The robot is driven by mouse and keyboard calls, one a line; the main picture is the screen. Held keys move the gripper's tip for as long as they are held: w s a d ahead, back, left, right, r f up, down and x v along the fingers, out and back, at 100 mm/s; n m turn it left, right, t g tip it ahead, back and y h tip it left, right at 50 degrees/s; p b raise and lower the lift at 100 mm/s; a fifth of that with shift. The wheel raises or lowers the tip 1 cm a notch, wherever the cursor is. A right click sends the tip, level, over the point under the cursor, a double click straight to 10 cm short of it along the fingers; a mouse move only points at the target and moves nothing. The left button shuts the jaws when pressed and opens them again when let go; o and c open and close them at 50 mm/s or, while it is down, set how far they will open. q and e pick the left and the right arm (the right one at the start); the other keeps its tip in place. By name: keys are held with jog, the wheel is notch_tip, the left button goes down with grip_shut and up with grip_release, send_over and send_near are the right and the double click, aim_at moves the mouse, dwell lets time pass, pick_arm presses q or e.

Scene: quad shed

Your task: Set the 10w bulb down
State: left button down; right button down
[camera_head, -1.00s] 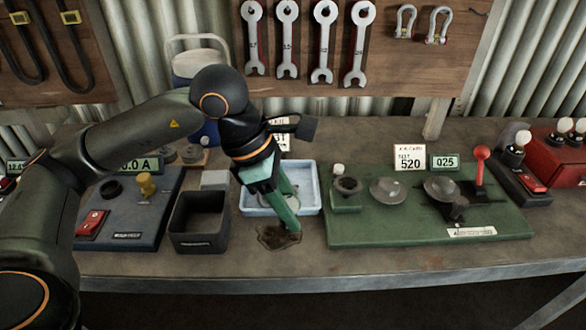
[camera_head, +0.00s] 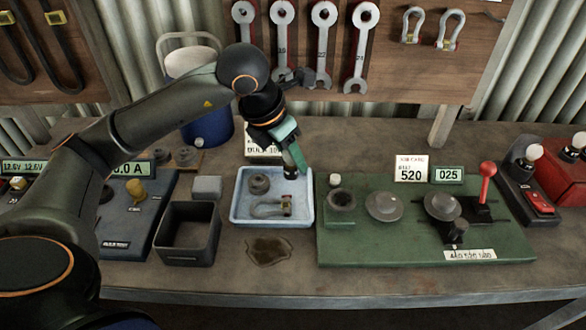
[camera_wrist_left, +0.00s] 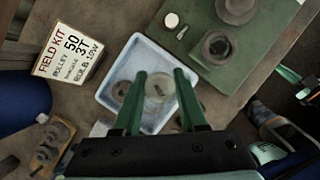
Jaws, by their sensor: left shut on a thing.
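My left gripper (camera_head: 291,160) points down over the back right part of the pale blue tray (camera_head: 271,223). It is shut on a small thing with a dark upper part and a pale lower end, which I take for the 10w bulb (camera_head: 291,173). The bulb is partly hidden by the fingers; whether it touches the tray floor is unclear. In the left wrist view a pale round shape (camera_wrist_left: 158,91) shows between the green fingers (camera_wrist_left: 156,100). Green and dark parts at that view's right edge may be my right gripper; its jaws are unclear.
A dark ring (camera_head: 259,184) and a shackle (camera_head: 268,209) lie in the tray. A black open box (camera_head: 187,250) stands left of it, a green board (camera_head: 410,245) with fittings right. A field kit card (camera_wrist_left: 70,53) stands behind. A dark stain (camera_head: 270,250) marks the bench in front.

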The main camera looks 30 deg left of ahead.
pick_arm(q)
jog(key=w+f, duration=0.1)
jog(key=w+a+f, duration=0.1)
jog(key=f, duration=0.1)
jog(key=w+a+f, duration=0.1)
jog(key=w+f, duration=0.1)
jog(key=shift+w+f, duration=0.1)
jog(key=f, duration=0.2)
jog(key=f+p, duration=0.1)
jog(key=shift+w+a+f, duration=0.1)
jog(key=shift+w+a, duration=0.1)
jog(key=shift+w, duration=0.05)
jog(key=shift+f, duration=0.35)
jog(key=shift+f, duration=0.15)
jog(key=shift+c, duration=2.3)
grip_release()
jog(key=b+v, duration=0.1)
jog(key=v, duration=1.1)
jog(key=shift+r, duration=0.25)
